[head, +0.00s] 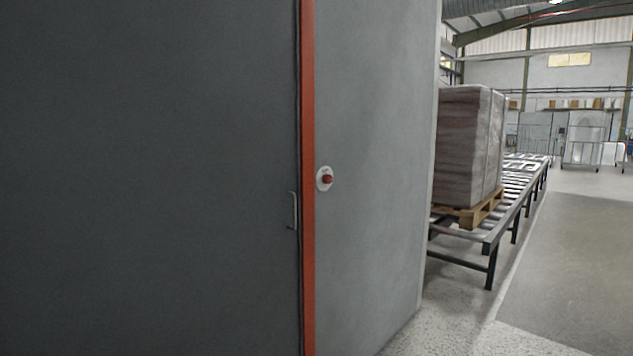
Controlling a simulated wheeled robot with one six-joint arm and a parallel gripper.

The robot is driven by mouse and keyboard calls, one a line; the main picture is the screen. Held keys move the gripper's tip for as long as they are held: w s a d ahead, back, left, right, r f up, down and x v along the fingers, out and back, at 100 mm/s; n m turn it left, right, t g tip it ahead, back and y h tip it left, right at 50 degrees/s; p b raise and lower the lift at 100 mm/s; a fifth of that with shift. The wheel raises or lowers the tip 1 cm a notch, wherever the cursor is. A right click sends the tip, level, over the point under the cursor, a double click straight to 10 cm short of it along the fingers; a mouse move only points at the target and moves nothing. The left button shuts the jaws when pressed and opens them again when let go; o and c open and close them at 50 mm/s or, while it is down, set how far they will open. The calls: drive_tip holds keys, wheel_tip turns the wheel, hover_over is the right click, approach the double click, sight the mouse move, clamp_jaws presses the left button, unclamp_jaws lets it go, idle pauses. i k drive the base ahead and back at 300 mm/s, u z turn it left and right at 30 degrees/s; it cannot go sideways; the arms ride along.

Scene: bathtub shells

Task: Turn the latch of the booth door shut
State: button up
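The booth door (150,180) is a large dark grey panel that fills the left of the head view. A slim grey upright handle (293,210) sits near its right edge. The door edge lies close along an orange-red upright strip (308,120); a thin dark line runs between them. Right of the strip, a small red knob (327,180) sits on a white round plate on the grey wall. I cannot tell whether the handle or the knob is the latch, or which way it is turned. My gripper is not in view.
The grey booth wall (375,130) ends at a corner on the right. Beyond it, a wrapped stack (465,145) on a wooden pallet (470,212) stands on a roller conveyor (515,190). Open floor (575,270) lies at the right. Metal rail frames (582,155) stand far back.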

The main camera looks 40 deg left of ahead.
sight(327, 179)
drive_tip(key=u, duration=0.85)
drive_tip(key=i, duration=0.85)
drive_tip(key=u, duration=0.9)
